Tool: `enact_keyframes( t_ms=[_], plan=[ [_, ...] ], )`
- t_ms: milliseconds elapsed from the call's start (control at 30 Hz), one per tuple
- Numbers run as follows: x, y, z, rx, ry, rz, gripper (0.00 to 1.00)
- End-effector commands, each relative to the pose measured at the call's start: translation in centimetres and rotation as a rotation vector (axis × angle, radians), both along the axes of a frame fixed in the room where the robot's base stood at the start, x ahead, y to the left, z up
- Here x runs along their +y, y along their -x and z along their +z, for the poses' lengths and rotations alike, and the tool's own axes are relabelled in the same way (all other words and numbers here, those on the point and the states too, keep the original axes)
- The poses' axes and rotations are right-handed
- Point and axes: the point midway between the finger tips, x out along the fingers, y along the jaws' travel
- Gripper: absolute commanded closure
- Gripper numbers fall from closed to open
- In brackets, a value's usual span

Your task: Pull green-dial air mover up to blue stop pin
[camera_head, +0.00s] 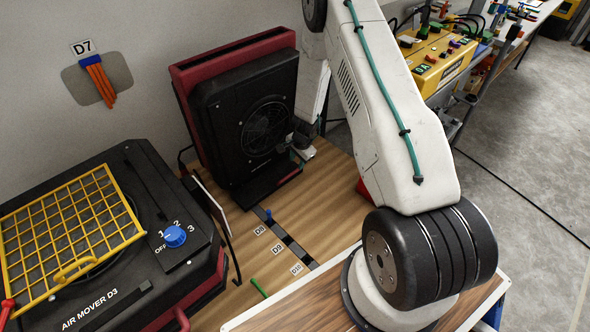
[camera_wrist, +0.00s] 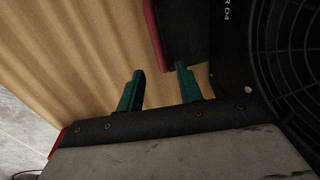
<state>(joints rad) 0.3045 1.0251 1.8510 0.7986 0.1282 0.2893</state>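A black and red air mover (camera_head: 245,115) stands upright on the wooden deck against the wall, its round fan grille facing the deck. No green dial shows on it; the lettering in the wrist view ends in "R D4" beside the grille (camera_wrist: 300,60). A blue pin (camera_head: 268,214) stands on the dark slotted strip just in front of its base, a small gap apart. My gripper (camera_head: 300,152) is at its lower right side. In the wrist view my two green fingers (camera_wrist: 160,68) are apart, with a red-edged dark part (camera_wrist: 170,35) just beyond them; contact cannot be told.
Air mover D3 (camera_head: 85,255), with a blue dial (camera_head: 175,236) and yellow grille, stands at left. The strip (camera_head: 296,248) runs forward past tags D8 to D10. A green rod (camera_head: 258,287) lies near the front. Deck right of the strip is clear.

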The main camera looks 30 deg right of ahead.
Motion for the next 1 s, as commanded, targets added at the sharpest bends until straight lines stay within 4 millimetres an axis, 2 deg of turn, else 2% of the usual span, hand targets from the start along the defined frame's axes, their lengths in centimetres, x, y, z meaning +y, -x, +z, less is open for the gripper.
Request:
enact_keyframes(
  t_ms=[100,300,467,733,867,1000],
  plan=[
    [0.2,-0.3,-2.2,0.003,-0.001,0.001,0.64],
    [0.2,-0.8,-5.0,0.003,-0.002,0.003,0.64],
    [0.3,-1.0,-6.0,0.003,-0.002,0.003,0.64],
    [0.2,-1.1,-6.1,0.002,-0.001,0.002,0.64],
    [0.2,-1.1,-6.1,0.002,-0.001,0.002,1.0],
    [0.2,-1.1,-6.1,0.002,-0.001,0.002,1.0]
  ],
)
